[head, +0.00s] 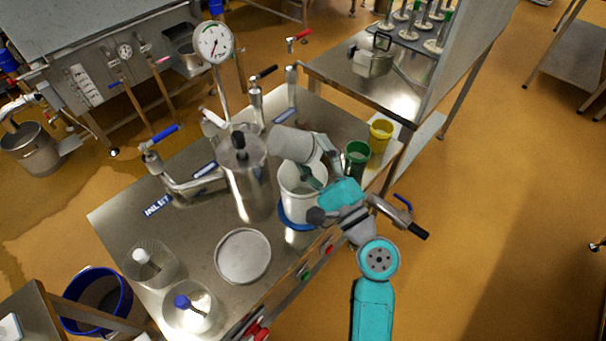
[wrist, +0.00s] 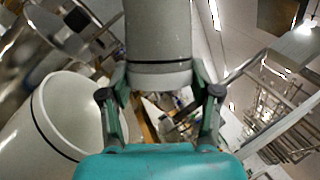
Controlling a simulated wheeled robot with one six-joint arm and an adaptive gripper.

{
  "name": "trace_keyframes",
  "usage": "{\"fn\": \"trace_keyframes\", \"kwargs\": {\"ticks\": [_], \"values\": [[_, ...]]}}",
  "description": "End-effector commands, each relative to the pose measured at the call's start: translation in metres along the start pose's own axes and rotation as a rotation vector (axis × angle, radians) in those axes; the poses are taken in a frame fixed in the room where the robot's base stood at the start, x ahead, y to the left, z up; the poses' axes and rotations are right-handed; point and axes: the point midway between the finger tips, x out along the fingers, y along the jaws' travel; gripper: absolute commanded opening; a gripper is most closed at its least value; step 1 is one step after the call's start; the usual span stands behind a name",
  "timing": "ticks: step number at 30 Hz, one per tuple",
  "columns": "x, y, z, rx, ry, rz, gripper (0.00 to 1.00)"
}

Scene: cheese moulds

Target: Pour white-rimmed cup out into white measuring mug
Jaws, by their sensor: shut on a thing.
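The white-rimmed cup (head: 291,145) is a pale grey cylinder held on its side above the white measuring mug. In the wrist view the cup (wrist: 158,35) shows a dark line and a white band near the fingers. My gripper (head: 318,155) is shut on it, with one finger on each side in the wrist view (wrist: 160,88). The white measuring mug (head: 298,205) stands upright on the steel table, with blue around its base. It also shows at the left of the wrist view (wrist: 42,150). The cup's mouth and any contents are hidden.
A steel cylinder (head: 250,185) stands close left of the mug. A green cup (head: 357,160) and a yellow cup (head: 381,135) stand to its right. A round lid or plate (head: 243,257) and two clear containers lie toward the front left. Pipes and valves (head: 180,180) line the back.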

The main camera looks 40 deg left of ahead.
Motion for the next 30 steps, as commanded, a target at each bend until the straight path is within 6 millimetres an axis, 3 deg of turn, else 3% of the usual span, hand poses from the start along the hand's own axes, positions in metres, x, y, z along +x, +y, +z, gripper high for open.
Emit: {"fn": "trace_keyframes", "kwargs": {"ticks": [30], "values": [[-0.0013, 0.0001, -0.003, 0.099, 0.014, -0.041, 0.23]]}}
